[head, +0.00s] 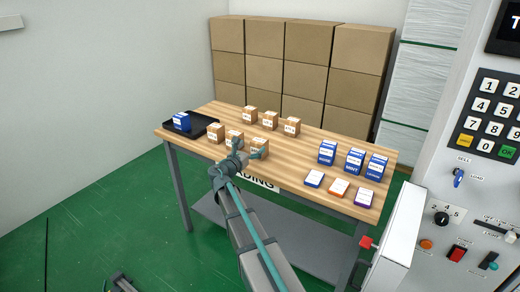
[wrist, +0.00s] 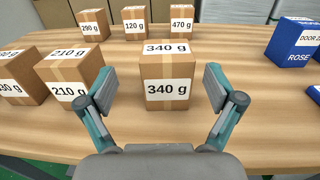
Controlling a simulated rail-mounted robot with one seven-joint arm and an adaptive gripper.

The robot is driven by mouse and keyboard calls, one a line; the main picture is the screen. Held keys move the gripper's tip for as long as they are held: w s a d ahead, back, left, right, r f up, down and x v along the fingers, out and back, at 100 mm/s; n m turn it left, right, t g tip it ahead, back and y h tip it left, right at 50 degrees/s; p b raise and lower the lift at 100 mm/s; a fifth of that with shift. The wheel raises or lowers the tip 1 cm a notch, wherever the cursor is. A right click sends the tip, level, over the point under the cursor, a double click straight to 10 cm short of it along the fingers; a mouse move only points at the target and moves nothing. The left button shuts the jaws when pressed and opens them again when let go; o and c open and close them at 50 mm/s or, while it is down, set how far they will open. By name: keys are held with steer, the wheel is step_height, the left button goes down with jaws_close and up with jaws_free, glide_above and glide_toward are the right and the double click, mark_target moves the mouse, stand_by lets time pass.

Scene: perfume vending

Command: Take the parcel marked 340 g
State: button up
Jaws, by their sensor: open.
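The parcel marked 340 g (wrist: 168,72) is a brown cardboard box with white labels on its top and front, upright on the wooden table. It stands right ahead of my gripper (wrist: 158,88) in the wrist view. The two fingers are spread wide, one toward each side of the box, with visible gaps; neither appears to touch it. In the head view this parcel (head: 264,145) is the right one of the front row, partly behind my gripper (head: 250,154).
The 210 g parcel (wrist: 75,73) stands close left, near my left finger. Parcels marked 290 g (wrist: 91,25), 120 g (wrist: 134,22) and 470 g (wrist: 182,19) stand behind. Blue boxes (head: 327,153) are at right. A black tray (head: 200,121) holds a blue box (head: 181,121).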

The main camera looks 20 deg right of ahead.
mark_target(259, 140)
steer(key=shift+s+d+x, duration=0.1)
steer(key=shift+s+x, duration=0.05)
steer(key=shift+x, duration=1.2)
steer(key=shift+s+d+x, duration=0.1)
steer(key=shift+s+x, duration=0.05)
steer(key=shift+x, duration=1.2)
steer(key=shift+f, duration=0.1)
steer(key=c, duration=1.5)
